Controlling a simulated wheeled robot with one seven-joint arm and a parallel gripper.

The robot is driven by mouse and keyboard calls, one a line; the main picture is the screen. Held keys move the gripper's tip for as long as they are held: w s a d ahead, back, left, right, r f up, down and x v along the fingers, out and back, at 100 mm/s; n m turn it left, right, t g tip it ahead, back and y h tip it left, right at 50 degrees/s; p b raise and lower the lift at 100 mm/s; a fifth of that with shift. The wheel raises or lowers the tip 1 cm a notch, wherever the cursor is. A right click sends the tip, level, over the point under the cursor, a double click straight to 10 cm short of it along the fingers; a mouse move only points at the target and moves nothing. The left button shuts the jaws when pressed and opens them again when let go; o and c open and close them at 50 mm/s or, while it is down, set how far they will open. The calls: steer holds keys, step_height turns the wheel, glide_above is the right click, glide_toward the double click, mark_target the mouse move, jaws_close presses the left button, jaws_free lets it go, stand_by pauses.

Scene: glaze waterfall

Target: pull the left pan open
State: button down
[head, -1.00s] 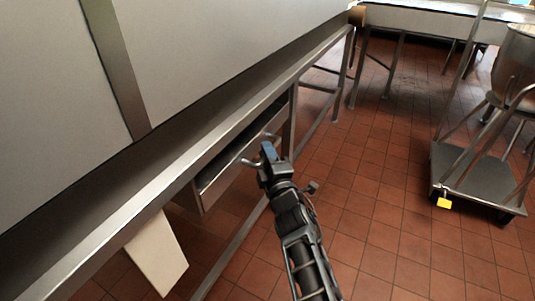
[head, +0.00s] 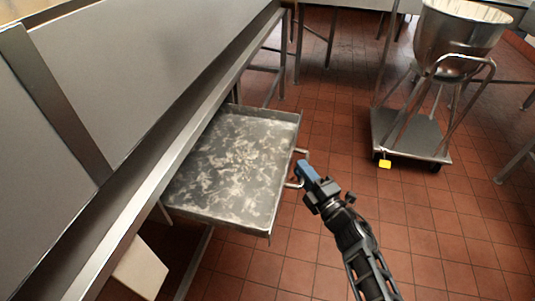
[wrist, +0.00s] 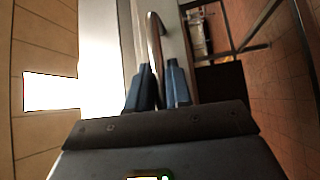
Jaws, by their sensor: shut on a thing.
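The left pan (head: 230,160) is a shallow metal drawer with a worn, mottled floor, and it sticks out from under the steel table. It looks empty. Its bar handle (head: 301,153) is on the front face, toward the right. My gripper (head: 303,172) is at the handle, with its blue fingertips shut on it. In the wrist view the curved metal handle (wrist: 153,40) runs down between the two blue fingers (wrist: 158,88). The exact contact between the fingers and the bar is partly hidden.
The steel table (head: 150,205) runs diagonally along the left. A white panel (head: 140,268) hangs below it. A wheeled cart (head: 410,135) with a large metal bowl (head: 455,40) stands at the upper right. The tiled floor between cart and pan is clear.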

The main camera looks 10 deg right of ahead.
steer(key=s+d+p, duration=0.1)
steer(key=s+d, duration=0.4)
steer(key=d, duration=0.9)
steer(key=shift+d, duration=0.15)
steer(key=shift+s, duration=0.1)
steer(key=c, duration=1.2)
jaws_free()
steer(key=shift+o, duration=0.2)
steer(key=v, duration=0.7)
steer(key=shift+s, duration=0.35)
steer(key=shift+d+f, duration=0.1)
